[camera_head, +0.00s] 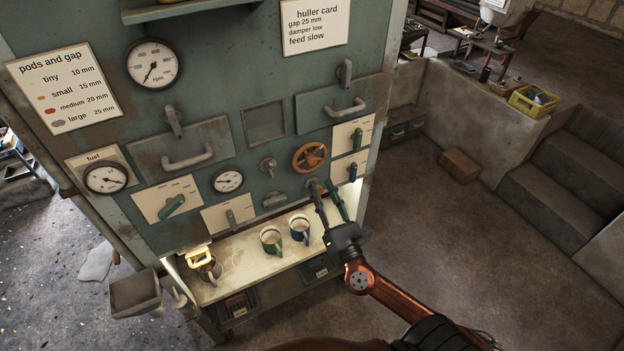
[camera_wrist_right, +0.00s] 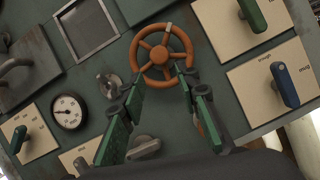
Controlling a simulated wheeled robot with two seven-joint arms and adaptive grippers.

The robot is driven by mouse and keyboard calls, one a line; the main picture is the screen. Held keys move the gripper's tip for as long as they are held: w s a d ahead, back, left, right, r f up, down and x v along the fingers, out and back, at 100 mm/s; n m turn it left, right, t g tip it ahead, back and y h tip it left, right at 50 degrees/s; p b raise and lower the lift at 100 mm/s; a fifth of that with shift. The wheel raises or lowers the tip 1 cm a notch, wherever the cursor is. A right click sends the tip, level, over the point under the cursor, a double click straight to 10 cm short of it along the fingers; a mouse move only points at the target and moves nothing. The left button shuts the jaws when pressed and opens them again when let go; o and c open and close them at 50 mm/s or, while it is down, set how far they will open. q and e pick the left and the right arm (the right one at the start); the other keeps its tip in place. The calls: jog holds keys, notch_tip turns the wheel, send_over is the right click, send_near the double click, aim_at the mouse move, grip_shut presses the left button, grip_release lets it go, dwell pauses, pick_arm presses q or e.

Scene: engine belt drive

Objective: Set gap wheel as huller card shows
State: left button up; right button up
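The orange spoked handwheel (camera_head: 309,157) is mounted on the green machine panel; it fills the upper middle of the right wrist view (camera_wrist_right: 160,55), with a pale mark near the top of its rim. The huller card (camera_head: 316,26) reads "gap 25 mm, damper low, feed slow". My right gripper (camera_head: 322,184) is open and empty, just below the wheel. In the right wrist view its green-padded fingers (camera_wrist_right: 156,83) are spread, tips near the wheel's lower rim; contact cannot be told. No gap scale is readable near the wheel. My left gripper is not in view.
A "pods and gap" card (camera_head: 66,87) hangs at left. Mugs (camera_head: 271,239) stand on the lit shelf below. A grey knob (camera_head: 268,165) sits left of the wheel.

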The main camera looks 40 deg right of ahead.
aim_at(314, 164)
jog(key=w+r+n, duration=0.1)
jog(key=w, duration=0.1)
jog(key=w+d+r+n+y+p, duration=0.1)
jog(key=w, duration=0.1)
jog(key=w+d+r+n, duration=0.1)
jog(key=w+n, duration=0.1)
jog(key=shift+w+t+y, duration=0.1)
jog(key=shift+t+y, duration=0.3)
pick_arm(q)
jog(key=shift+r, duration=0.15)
pick_arm(e)
jog(key=shift+w+r, duration=0.1)
jog(key=shift+w, duration=0.3)
grip_shut()
